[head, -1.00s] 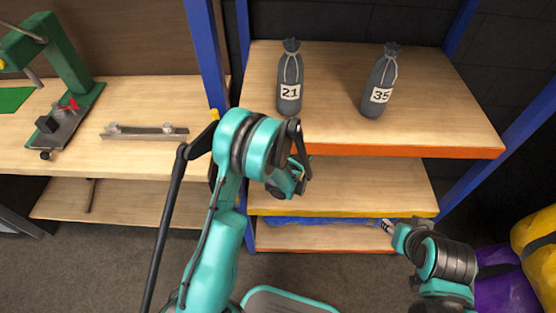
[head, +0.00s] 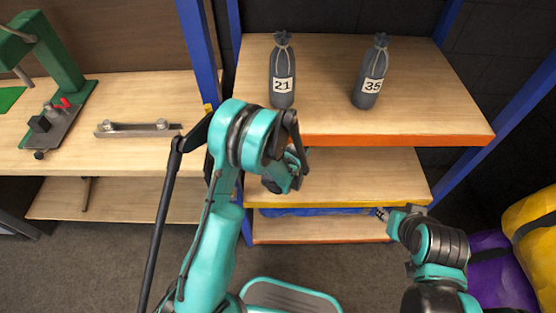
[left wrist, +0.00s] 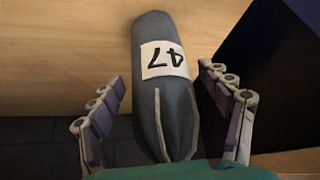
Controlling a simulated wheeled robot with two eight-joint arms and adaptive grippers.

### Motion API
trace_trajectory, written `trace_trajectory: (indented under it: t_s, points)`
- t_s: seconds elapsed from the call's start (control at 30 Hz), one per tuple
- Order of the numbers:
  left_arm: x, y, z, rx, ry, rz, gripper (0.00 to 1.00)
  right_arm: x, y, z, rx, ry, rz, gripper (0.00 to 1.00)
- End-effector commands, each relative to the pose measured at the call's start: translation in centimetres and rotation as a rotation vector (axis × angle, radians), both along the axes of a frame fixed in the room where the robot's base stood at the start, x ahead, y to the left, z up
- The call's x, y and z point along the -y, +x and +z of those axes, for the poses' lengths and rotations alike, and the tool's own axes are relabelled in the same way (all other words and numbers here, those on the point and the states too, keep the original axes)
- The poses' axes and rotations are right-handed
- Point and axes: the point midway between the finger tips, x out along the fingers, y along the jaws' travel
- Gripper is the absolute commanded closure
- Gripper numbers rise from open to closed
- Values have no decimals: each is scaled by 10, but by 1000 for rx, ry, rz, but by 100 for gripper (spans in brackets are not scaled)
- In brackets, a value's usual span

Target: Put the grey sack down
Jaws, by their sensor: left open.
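In the left wrist view a grey sack (left wrist: 175,103) with a white label reading 47 lies between the fingers of my left gripper (left wrist: 160,78). The fingers are open, with a gap showing on both sides of the sack. Its light cord is towards the bottom of that view, and its far end is against a pale wooden surface (left wrist: 75,40). In the head view my left arm hides this sack. My right gripper (head: 382,214) is by the front of the lower shelves; its fingers are too small to read.
Two other grey sacks, 21 (head: 282,70) and 35 (head: 371,72), stand on the orange-edged top shelf (head: 420,110). A yellow-edged shelf (head: 385,170) is below. Blue posts (head: 203,55) flank the rack. A workbench (head: 100,155) is at left, yellow and purple bundles (head: 530,235) at right.

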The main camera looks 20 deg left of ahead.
Motion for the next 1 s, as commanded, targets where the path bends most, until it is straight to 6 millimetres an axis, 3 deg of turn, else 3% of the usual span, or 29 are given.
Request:
trace_trajectory:
  t_s: [0.23, 0.4, 0.67, 0.77, 1.0]
  points:
    - [38, -47, 2, -1, 0, -4, 22, 0, 0, 15, 0, 0, 0, 60]
    - [59, -74, 0, 0, 0, -4, 22, 0, 0, 13, 0, 0, 0, 60]
    - [72, -93, 3, -1, -2, -7, 22, 0, 0, -2, 0, 0, 0, 60]
    - [69, -94, 23, -10, -7, -36, 22, 0, 0, -1, 0, 0, 0, 60]
    - [46, -109, 109, -30, -29, -203, 22, 0, 0, -1, 0, 0, 0, 60]
